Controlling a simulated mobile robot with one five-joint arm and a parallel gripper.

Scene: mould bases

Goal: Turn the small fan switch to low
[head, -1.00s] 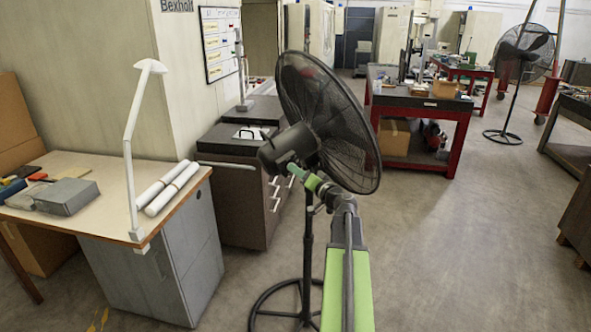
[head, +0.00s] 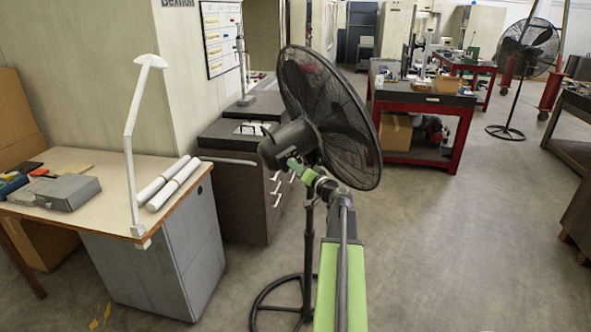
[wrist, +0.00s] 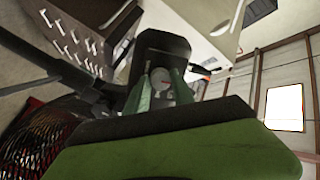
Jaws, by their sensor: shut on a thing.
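The black pedestal fan (head: 335,115) stands in front of me, its grille facing right and away. Its dark motor housing (head: 282,146) points towards the left. In the wrist view the housing (wrist: 165,45) fills the upper middle. My gripper (head: 294,163) reaches the housing from the right, and in the wrist view my gripper (wrist: 161,88) is shut on the switch. The switch is too small to make out in the head view, and its setting cannot be read.
A workbench (head: 98,170) with a white lamp (head: 131,140) and paper rolls stands at left. A dark drawer cabinet (head: 240,190) is behind the fan. A red-framed table (head: 455,130) and another fan (head: 527,50) stand farther back.

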